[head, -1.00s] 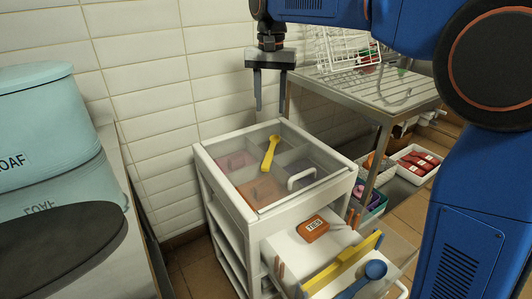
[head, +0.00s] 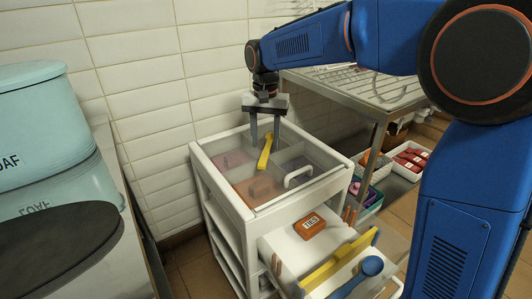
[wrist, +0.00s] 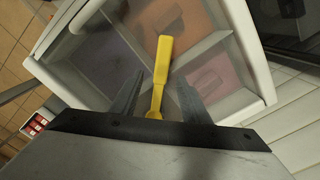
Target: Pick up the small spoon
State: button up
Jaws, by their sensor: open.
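A small yellow spoon (head: 264,155) lies on the clear lid of the white drawer cart (head: 222,186). My gripper (head: 265,141) is open and points down over the spoon's far end. In the wrist view the yellow spoon (wrist: 163,62) shows between the two fingers of my gripper (wrist: 160,82), with a gap on each side. The fingers do not hold it. Whether the fingertips reach the lid, I cannot tell.
The cart's open drawer holds an orange labelled box (head: 310,225), a yellow bar (head: 342,258) and a blue spoon (head: 368,268). The lid has a white handle (head: 298,177). A metal rack (head: 372,98) stands behind right, and a tiled wall (head: 140,130) stands behind.

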aim_at(265, 154)
jog(key=shift+s+a+f, duration=0.1)
jog(key=shift+f, duration=0.9)
jog(key=shift+s+a+f, duration=0.1)
jog(key=shift+f, duration=0.85)
grip_shut()
